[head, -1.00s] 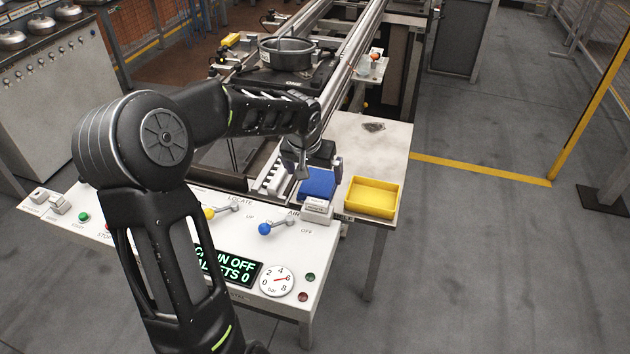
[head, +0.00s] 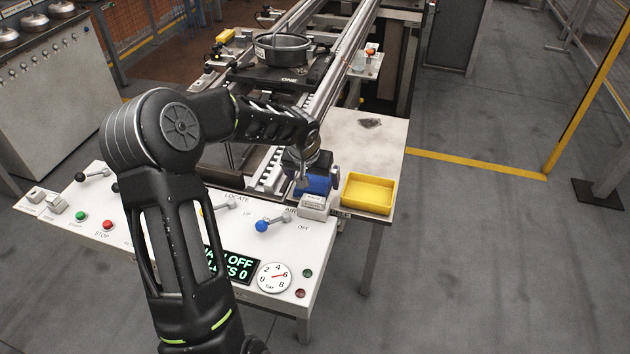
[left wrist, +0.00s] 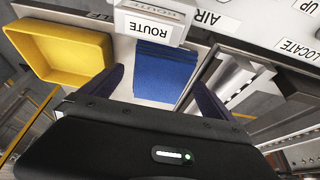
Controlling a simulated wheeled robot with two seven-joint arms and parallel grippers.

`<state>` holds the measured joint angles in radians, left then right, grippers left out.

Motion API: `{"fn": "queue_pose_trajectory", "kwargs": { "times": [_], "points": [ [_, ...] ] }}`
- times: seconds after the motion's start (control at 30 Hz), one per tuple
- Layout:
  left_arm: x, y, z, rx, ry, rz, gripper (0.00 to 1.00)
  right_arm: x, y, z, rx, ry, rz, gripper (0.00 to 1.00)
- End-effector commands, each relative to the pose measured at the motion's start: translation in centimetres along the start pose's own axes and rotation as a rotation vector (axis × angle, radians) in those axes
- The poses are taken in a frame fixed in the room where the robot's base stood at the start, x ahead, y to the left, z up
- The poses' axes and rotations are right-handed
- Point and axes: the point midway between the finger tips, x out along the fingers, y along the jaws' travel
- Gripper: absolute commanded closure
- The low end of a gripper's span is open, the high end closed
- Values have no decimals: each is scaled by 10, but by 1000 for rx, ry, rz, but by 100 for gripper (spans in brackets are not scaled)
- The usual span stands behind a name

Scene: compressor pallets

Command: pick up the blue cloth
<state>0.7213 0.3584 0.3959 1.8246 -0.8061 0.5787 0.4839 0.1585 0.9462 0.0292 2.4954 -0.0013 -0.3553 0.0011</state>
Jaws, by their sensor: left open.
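The blue cloth (head: 319,185) lies folded on the pale table, between the white ROUTE box and the rails. In the left wrist view the blue cloth (left wrist: 163,72) shows as a flat stack below the ROUTE box. My left gripper (head: 318,178) is above the cloth and hides part of it. In the left wrist view its two dark fingers (left wrist: 160,92) are apart, one on each side of the cloth, with nothing between them held. I cannot tell how far above the cloth the fingertips are. My right gripper is not in view.
A yellow tray (head: 367,193) stands right of the cloth. The white ROUTE box (head: 314,206) stands close in front of it. The control panel (head: 240,268) with levers and a gauge is nearer. A dark rag (head: 370,123) lies at the table's back; the table between is clear.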

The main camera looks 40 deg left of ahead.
Motion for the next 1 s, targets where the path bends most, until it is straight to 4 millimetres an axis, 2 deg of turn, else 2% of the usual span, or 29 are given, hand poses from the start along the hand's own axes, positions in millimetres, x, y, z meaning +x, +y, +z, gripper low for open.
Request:
{"fn": "queue_pose_trajectory", "kwargs": {
  "times": [0.1,0.2,0.77,1.0],
  "points": [
    [15,0,0,0,-1,1,0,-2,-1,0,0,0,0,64],
    [20,0,0,0,0,0,0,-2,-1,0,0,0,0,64],
    [20,0,0,1,1,0,0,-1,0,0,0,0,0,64],
    [20,0,0,1,1,0,19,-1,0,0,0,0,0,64]
  ]
}}
